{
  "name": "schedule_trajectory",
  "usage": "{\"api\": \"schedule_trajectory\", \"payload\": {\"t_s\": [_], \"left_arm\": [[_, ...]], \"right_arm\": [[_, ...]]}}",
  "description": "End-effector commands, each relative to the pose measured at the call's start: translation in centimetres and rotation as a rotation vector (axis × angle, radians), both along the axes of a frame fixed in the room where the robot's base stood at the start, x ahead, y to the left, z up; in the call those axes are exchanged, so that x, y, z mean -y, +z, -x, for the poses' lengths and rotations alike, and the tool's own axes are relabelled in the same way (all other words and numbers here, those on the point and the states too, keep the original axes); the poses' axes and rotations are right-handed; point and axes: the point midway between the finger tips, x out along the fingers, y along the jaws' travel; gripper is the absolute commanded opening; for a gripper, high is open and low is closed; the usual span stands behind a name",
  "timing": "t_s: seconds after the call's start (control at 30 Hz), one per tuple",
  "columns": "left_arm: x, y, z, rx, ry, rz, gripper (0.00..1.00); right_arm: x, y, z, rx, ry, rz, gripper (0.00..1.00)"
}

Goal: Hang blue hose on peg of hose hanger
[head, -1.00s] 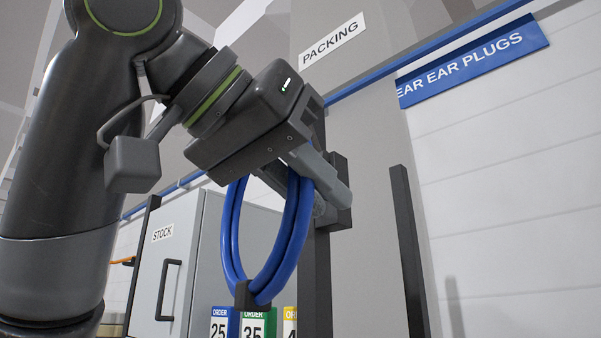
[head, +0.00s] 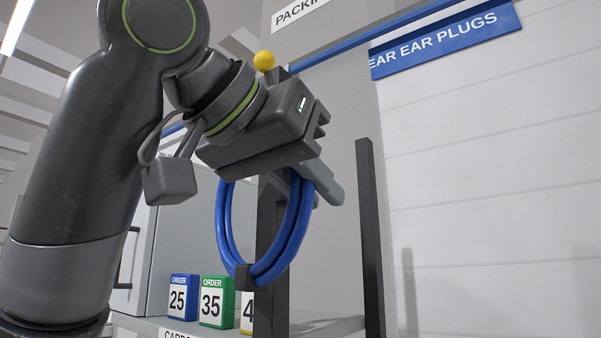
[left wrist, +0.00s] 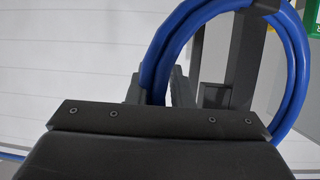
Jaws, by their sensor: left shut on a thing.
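The blue hose (head: 225,222) is a coil with a dark band (head: 245,277) at its bottom. My left gripper (head: 313,182) is shut on the top of the coil, which hangs below the fingers. The coil also shows in the left wrist view (left wrist: 292,60), passing by the gripper fingers (left wrist: 160,88). The dark upright post of the hose hanger (head: 270,225) stands just behind the coil. It also shows in the left wrist view (left wrist: 243,55), with a dark block (left wrist: 214,95) beside the fingers. The peg is not clearly seen, so I cannot tell whether the coil is around it. My right gripper is out of view.
A second dark post (head: 371,240) stands to the right. Order cards (head: 183,297) and (head: 217,302) stand on a grey shelf (head: 325,327) below. A grey cabinet (head: 180,240) is behind the arm. A yellow ball (head: 264,60) shows above the gripper.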

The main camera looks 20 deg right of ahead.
Motion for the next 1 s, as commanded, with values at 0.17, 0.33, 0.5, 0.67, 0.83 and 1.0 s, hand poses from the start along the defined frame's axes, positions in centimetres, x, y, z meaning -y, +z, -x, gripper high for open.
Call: {"api": "schedule_trajectory", "payload": {"t_s": [0.17, 0.33, 0.5, 0.67, 0.83, 1.0], "left_arm": [[0.9, 0.1, -0.7, 0.000, 0.000, -0.001, 0.00], [1.5, -0.7, -1.2, 0.000, 0.001, 0.001, 0.00], [2.0, -1.2, -1.5, 0.001, 0.000, -0.001, 0.00], [2.1, -1.7, -1.6, 0.002, 0.000, 0.000, 0.00], [2.1, -1.7, -1.7, 0.002, 0.001, 0.000, 0.00], [2.1, -1.7, -1.7, 0.002, 0.001, 0.000, 0.00]], "right_arm": [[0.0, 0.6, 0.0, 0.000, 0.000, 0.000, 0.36], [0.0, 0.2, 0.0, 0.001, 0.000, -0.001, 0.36], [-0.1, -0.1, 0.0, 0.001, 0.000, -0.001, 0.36], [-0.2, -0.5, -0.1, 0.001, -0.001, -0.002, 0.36], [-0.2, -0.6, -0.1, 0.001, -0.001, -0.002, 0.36], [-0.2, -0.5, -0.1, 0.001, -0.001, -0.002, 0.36]]}}
